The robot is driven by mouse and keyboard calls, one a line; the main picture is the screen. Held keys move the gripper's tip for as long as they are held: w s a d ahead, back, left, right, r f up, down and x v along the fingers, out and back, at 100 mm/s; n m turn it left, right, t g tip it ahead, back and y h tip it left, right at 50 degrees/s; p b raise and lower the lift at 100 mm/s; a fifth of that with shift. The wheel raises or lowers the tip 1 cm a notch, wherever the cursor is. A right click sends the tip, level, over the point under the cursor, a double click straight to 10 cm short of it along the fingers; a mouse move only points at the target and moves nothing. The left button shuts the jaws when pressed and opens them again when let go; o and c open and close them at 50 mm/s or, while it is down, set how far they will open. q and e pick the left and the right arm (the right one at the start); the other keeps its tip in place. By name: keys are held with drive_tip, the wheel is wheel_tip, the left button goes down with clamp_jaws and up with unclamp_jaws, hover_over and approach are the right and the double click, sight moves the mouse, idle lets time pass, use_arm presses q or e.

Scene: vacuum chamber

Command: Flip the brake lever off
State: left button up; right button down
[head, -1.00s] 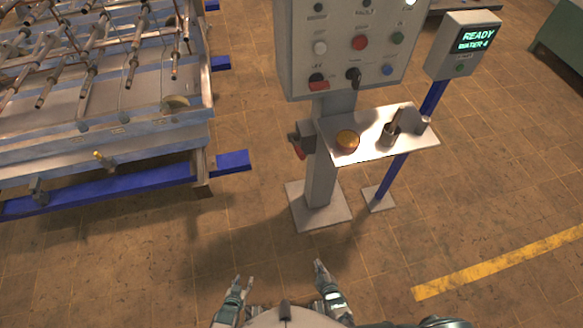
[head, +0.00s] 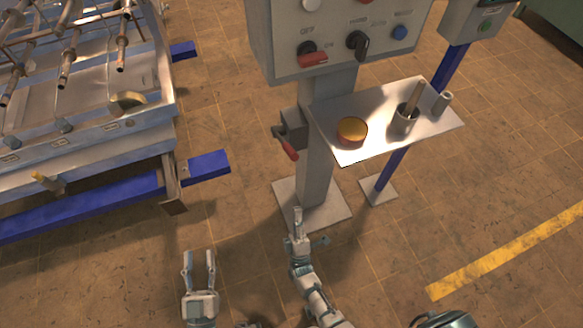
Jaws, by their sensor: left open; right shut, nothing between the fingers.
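A lever with a red handle (head: 288,149) sits on a small grey box on the left side of the control post (head: 316,165). The handle slants down to the right. A red-handled rotary switch (head: 314,58) is on the panel above, next to a black knob (head: 357,41). I cannot tell from labels which one is the brake. My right gripper (head: 298,214) is shut and empty, in front of the post's base and below the red-handled lever in the picture, apart from it. My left gripper (head: 198,258) is open and empty, lower left of the lever.
A metal shelf (head: 375,141) on the post's right holds a round yellow-topped item (head: 352,130) and a cup (head: 404,120) with a stick in it. A pipe-covered bench (head: 90,118) with blue beams stands at left. Floor between bench and post is clear.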

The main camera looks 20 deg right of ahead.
use_arm(q)
drive_tip(key=shift+w+f+g+p, duration=0.3)
drive_tip(key=shift+f+g, duration=0.3)
drive_tip(key=shift+f, duration=0.15)
use_arm(e)
drive_tip(key=x, duration=1.4)
drive_tip(key=shift+y, duration=0.3)
